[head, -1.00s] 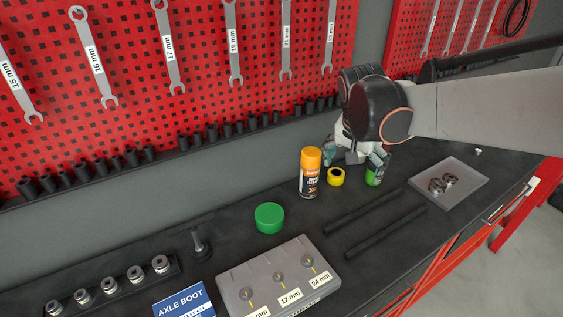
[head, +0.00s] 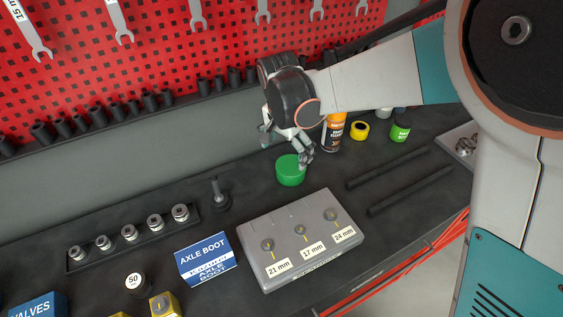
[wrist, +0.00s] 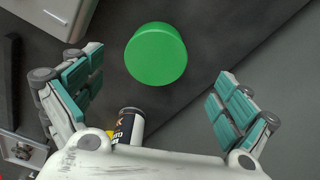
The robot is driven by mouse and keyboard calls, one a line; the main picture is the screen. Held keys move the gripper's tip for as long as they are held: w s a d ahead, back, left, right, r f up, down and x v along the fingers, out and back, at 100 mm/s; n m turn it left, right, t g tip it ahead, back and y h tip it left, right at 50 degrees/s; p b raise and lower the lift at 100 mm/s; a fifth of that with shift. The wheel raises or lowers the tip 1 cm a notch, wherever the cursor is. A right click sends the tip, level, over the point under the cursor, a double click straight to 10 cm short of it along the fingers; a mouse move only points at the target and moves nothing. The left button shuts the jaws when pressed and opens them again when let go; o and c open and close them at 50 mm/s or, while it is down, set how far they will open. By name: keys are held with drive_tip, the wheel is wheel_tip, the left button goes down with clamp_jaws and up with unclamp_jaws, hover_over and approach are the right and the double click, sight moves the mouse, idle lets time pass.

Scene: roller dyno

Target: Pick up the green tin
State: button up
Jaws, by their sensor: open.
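The green tin (head: 290,171) is a short round tin with a plain lid, standing on the dark bench in the head view. My gripper (head: 286,150) is just above and behind it, with one finger in front of the tin's upper right edge. In the wrist view the green tin (wrist: 156,54) lies ahead of and between the two spread fingers of my gripper (wrist: 160,92). The gripper is open and holds nothing. I cannot tell whether a finger touches the tin.
An orange spray can (head: 333,132) stands close to the right of my gripper, with yellow tape (head: 358,130) and a small green-labelled container (head: 400,131) beyond. A grey socket case (head: 300,240) lies in front. A dark upright post (head: 218,194) stands left of the tin.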

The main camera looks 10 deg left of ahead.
sight(290, 165)
drive_tip(key=f+b, duration=0.1)
drive_tip(key=f, duration=0.1)
drive_tip(key=w+f+b, duration=0.1)
drive_tip(key=f, duration=0.2)
drive_tip(key=d+f+b, duration=0.1)
drive_tip(key=f, duration=0.2)
drive_tip(key=shift+w+d+f, duration=0.1)
drive_tip(key=shift+w+f, duration=0.05)
drive_tip(key=shift+f, duration=0.05)
drive_tip(key=shift+r, duration=0.1)
drive_tip(key=shift+c, duration=0.2)
drive_tip(key=c, duration=1.3)
